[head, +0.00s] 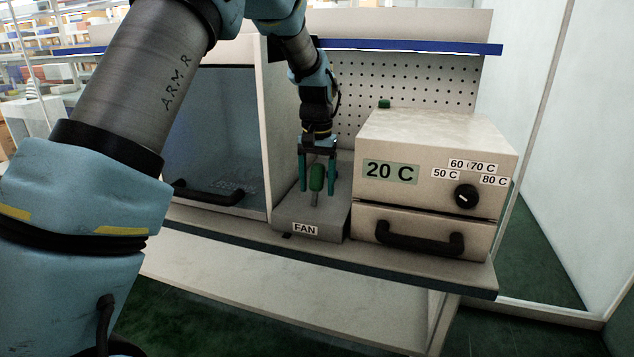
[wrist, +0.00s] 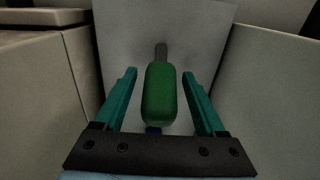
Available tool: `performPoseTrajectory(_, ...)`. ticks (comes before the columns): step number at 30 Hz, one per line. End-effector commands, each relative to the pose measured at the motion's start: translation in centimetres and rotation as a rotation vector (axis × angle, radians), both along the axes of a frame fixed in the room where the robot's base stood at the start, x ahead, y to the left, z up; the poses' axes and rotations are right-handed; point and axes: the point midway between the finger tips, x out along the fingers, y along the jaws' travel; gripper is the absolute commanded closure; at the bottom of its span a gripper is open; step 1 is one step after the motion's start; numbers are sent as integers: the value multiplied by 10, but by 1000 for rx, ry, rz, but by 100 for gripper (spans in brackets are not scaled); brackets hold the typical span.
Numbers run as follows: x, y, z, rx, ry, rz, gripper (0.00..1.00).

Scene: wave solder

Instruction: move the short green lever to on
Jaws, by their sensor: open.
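The short green lever (head: 317,178) stands up from the sloped grey box labelled FAN (head: 328,216). In the wrist view the lever's green grip (wrist: 160,95) is in the middle, with its thin dark stem beyond it. My gripper (head: 317,188) points down at the lever and is open. In the wrist view its teal fingers (wrist: 162,100) stand one on each side of the grip, with a gap on both sides. I cannot tell from these frames which lever position is on.
A beige oven-like unit (head: 437,140) with a 20 C display, a knob (head: 465,196) and a drawer handle (head: 413,240) stands to the right. A glass-fronted cabinet (head: 215,130) stands to the left. A perforated back panel (head: 420,85) is behind. The FAN box sits narrowly between the two units.

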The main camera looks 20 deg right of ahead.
Motion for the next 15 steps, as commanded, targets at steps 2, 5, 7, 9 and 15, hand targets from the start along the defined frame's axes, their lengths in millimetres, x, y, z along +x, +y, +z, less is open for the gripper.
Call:
performPoseTrajectory(2,0,0,-1,-1,-1,0,28)
performPoseTrajectory(5,0,0,-1,-1,-1,0,28)
performPoseTrajectory(7,0,0,-1,-1,-1,0,28)
performPoseTrajectory(9,0,0,-1,-1,-1,0,34)
performPoseTrajectory(15,0,0,-1,-1,-1,0,57)
